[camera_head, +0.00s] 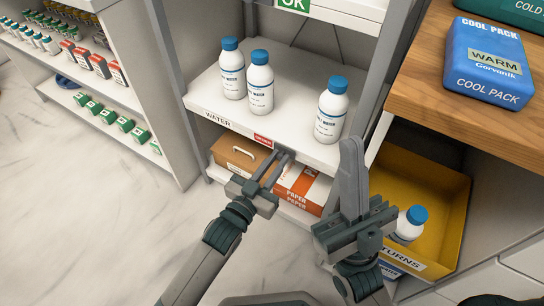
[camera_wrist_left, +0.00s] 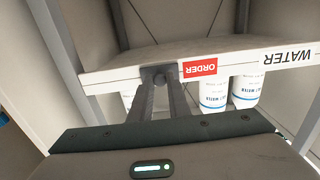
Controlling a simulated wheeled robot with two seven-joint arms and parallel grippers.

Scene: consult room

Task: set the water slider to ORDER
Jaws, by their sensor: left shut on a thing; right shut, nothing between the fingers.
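The water shelf (camera_head: 205,107) has a white front edge with a "WATER" label (camera_head: 217,118). A red tag (camera_head: 263,139) sits further right on that edge. In the left wrist view, upside down, the red tag reads ORDER (camera_wrist_left: 200,67). A dark slider knob (camera_wrist_left: 158,76) is on the edge beside the tag. My left gripper (camera_head: 279,158) is shut on the knob, its fingertips just right of the red tag in the head view, where they hide the knob. My right gripper (camera_head: 352,150) is shut and empty, to the right in front of the shelf.
Three blue-capped bottles (camera_head: 260,85) stand on the water shelf. Below are a brown drawer-like box (camera_head: 232,155) and an orange paper box (camera_head: 312,184). A yellow returns bin (camera_head: 448,190) with a bottle stands right, under a wooden counter (camera_head: 416,85) with a blue cool pack (camera_head: 487,62).

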